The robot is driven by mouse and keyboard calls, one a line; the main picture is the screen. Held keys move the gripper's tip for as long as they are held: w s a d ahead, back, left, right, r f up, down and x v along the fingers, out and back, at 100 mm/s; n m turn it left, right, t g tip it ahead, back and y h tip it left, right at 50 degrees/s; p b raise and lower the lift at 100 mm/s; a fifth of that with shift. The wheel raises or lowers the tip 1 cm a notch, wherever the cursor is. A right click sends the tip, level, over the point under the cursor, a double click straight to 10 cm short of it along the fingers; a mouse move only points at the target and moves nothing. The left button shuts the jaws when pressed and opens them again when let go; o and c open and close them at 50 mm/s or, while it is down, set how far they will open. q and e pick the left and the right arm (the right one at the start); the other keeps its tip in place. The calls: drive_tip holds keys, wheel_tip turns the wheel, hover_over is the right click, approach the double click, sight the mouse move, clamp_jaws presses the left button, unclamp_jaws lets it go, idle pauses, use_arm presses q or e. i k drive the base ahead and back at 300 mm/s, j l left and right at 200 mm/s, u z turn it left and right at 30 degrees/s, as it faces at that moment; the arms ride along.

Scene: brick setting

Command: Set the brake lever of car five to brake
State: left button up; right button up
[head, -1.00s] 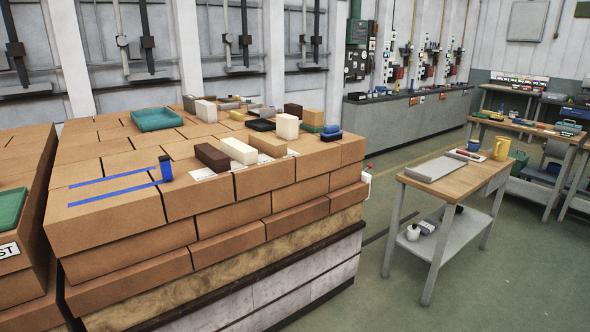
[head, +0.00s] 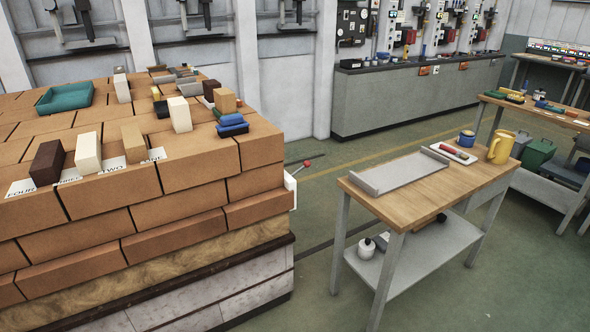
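A stack of large tan bricks on a low car (head: 250,292) fills the left of the head view. A thin lever with a red knob (head: 307,163) sticks out beyond the stack's right end, close to a white plate (head: 290,187). Most of the lever is hidden behind the stack, so its setting cannot be told. No label reading five is legible, so I cannot tell which car this is. Neither of my grippers is in view.
Small sample bricks, labels and a teal tray (head: 65,97) lie on the stack. A wooden-topped table (head: 425,205) with a grey tray (head: 400,171) and yellow jug (head: 501,147) stands right. Green floor (head: 318,235) lies between car and table.

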sight(307, 163)
drive_tip(key=i+l, duration=0.6)
drive_tip(key=l, duration=0.25)
drive_tip(key=i+l, duration=0.3)
drive_tip(key=i+l+u, duration=0.1)
drive_tip(key=i+l, duration=0.2)
drive_tip(key=l, duration=0.25)
drive_tip(key=i+l, duration=0.3)
drive_tip(key=l, duration=0.15)
drive_tip(key=i+l, duration=0.25)
drive_tip(key=l, duration=0.15)
drive_tip(key=i+j, duration=0.2)
drive_tip(key=i, duration=0.25)
